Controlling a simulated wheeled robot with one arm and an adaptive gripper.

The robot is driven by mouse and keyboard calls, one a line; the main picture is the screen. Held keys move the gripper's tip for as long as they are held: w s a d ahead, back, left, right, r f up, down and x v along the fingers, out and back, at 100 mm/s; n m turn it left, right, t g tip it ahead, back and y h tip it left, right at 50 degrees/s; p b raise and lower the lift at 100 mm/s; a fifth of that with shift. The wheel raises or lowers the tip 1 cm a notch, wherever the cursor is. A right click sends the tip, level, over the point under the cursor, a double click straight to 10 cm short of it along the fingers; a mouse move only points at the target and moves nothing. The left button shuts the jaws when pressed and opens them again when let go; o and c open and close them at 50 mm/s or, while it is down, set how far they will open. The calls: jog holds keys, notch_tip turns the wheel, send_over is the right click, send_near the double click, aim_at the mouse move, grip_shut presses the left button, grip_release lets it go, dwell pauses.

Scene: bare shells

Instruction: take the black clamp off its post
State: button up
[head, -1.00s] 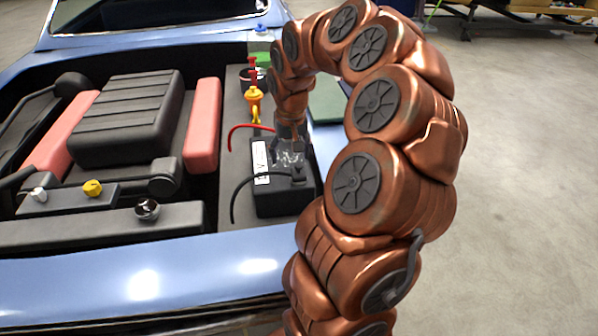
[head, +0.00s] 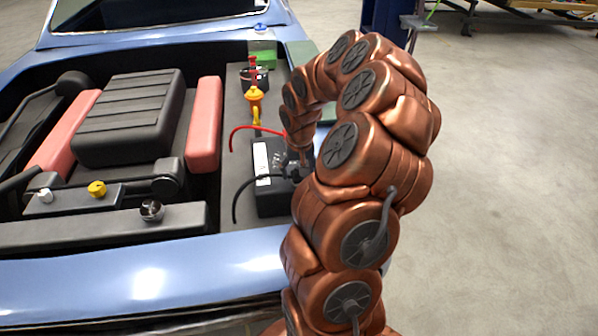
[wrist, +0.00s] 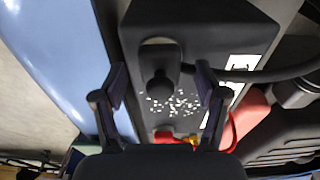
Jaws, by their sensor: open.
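The black clamp (wrist: 160,84) sits on its post on top of the dark battery (wrist: 200,35) in the wrist view. My gripper (wrist: 161,80) is open, with one finger on each side of the clamp and visible gaps between. I cannot tell how far the fingertips reach down around it. In the head view the battery (head: 270,205) is partly behind my arm, and the clamp and gripper are largely hidden. A black cable (head: 238,195) curves over the battery's left side; it also shows in the wrist view (wrist: 275,73).
A red cable (head: 240,129) arcs behind the battery. A yellow-and-red fitting (head: 255,97) stands farther back. The blue car body (head: 150,275) edges the bay in front. Red and black blocks fill the left. Open floor lies to the right.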

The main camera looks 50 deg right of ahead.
jog(key=shift+f, duration=0.15)
jog(key=shift+c, duration=0.2)
jog(key=c, duration=1.2)
